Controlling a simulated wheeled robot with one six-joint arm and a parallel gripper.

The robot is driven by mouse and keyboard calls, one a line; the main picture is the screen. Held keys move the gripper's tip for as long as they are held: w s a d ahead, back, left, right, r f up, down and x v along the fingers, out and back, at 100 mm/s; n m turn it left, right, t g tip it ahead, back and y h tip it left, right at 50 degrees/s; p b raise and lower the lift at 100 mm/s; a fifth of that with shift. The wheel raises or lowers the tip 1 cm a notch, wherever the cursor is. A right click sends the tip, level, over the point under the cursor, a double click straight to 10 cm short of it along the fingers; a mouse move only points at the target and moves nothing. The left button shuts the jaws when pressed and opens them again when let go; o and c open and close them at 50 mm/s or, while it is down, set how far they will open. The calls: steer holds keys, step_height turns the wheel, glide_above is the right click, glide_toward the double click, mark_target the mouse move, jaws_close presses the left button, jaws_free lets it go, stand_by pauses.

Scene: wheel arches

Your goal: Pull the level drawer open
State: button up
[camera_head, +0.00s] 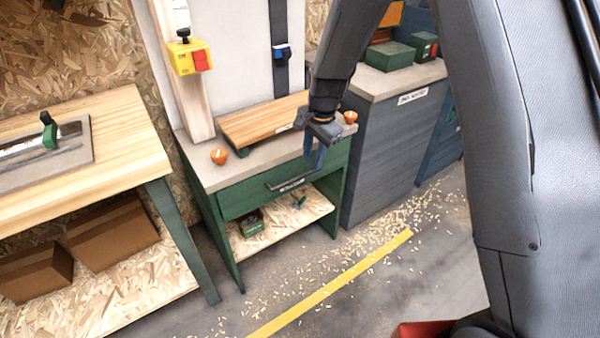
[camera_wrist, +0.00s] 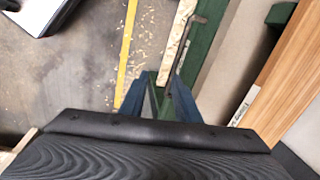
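The drawer (camera_head: 250,197) is a green front under the grey top of a small green bench. It looks shut, with a dark bar handle (camera_head: 290,180) and a small label too small to read. My gripper (camera_head: 314,157) hangs above the right part of the drawer front, pointing down, with its blue fingers apart and empty. In the wrist view my gripper (camera_wrist: 158,95) shows both fingers spread, with the green drawer front (camera_wrist: 204,50) beyond.
A wooden board (camera_head: 262,120) and two orange items, one being the left cup (camera_head: 219,156), are on the bench top. A lower shelf (camera_head: 280,225) holds small items. A grey cabinet (camera_head: 385,150) stands right. The floor in front is open, with shavings and a yellow line (camera_head: 330,288).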

mark_target(299, 177)
steer(key=shift+m, duration=0.7)
steer(key=shift+w+a+f+p, duration=0.15)
steer(key=shift+w+a+f, duration=0.5)
steer(key=shift+f, duration=1.05)
steer(key=shift+w+a+f+p, duration=0.15)
steer(key=shift+w+a+f, duration=0.55)
steer(key=shift+f, duration=1)
steer(key=shift+w+a+f+p, duration=0.15)
steer(key=shift+w+a+f, duration=0.5)
steer(key=shift+f, duration=1.05)
steer(key=shift+c, duration=0.2)
jaws_close()
